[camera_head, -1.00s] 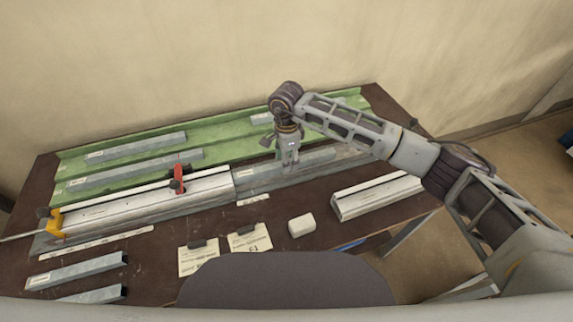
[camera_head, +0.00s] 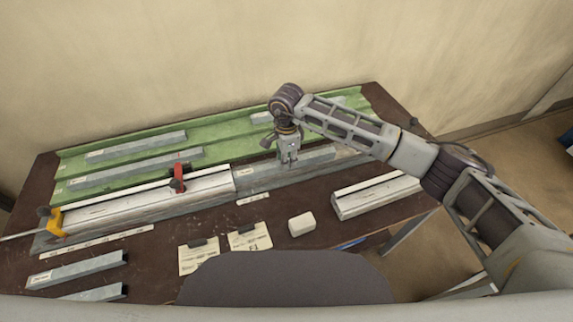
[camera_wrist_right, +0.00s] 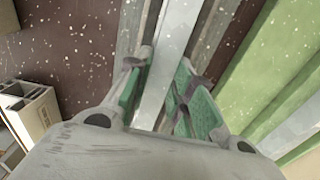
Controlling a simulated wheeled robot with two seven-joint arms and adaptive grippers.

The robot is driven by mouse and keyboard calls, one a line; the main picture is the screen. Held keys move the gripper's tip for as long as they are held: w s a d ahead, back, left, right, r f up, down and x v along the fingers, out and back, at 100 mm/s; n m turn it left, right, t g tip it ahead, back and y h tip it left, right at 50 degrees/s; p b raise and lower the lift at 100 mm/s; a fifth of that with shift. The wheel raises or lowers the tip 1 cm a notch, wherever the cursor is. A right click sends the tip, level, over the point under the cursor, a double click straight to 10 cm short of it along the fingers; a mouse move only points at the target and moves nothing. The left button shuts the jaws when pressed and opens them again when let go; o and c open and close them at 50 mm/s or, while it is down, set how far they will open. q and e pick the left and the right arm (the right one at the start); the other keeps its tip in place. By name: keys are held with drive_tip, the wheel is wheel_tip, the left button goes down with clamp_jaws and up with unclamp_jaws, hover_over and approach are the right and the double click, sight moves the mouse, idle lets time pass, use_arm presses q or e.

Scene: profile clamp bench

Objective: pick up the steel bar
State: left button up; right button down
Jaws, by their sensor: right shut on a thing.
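The steel bar (camera_wrist_right: 172,45) is a smooth pale grey strip that runs between the two green-padded fingers of my right gripper (camera_wrist_right: 160,85) in the right wrist view. In the head view my right gripper (camera_head: 289,159) points down at the grey bar (camera_head: 319,154), which lies along the rail line right of the white profile. The gripper is shut on the bar, which looks still low on the rail. The fingers hide part of it. My left gripper is not in view.
A green tray (camera_head: 225,133) with several grey bars lies behind. A white profile (camera_head: 160,197) with a red clamp (camera_head: 179,178) and a yellow clamp (camera_head: 54,222) is at left. A white block (camera_head: 301,224), paper notes (camera_head: 250,240) and another profile (camera_head: 378,195) lie in front.

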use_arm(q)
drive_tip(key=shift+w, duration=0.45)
use_arm(e)
drive_tip(key=shift+r, duration=0.1)
drive_tip(key=shift+w+r, duration=0.1)
drive_tip(key=shift+r, duration=0.65)
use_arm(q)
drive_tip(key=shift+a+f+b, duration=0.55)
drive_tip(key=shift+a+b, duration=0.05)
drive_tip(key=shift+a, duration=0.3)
use_arm(e)
wheel_tip(320, 180, up, 8)
drive_tip(key=shift+r, duration=0.2)
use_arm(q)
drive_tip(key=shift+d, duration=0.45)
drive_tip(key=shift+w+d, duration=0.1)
use_arm(e)
drive_tip(key=shift+d, duration=0.1)
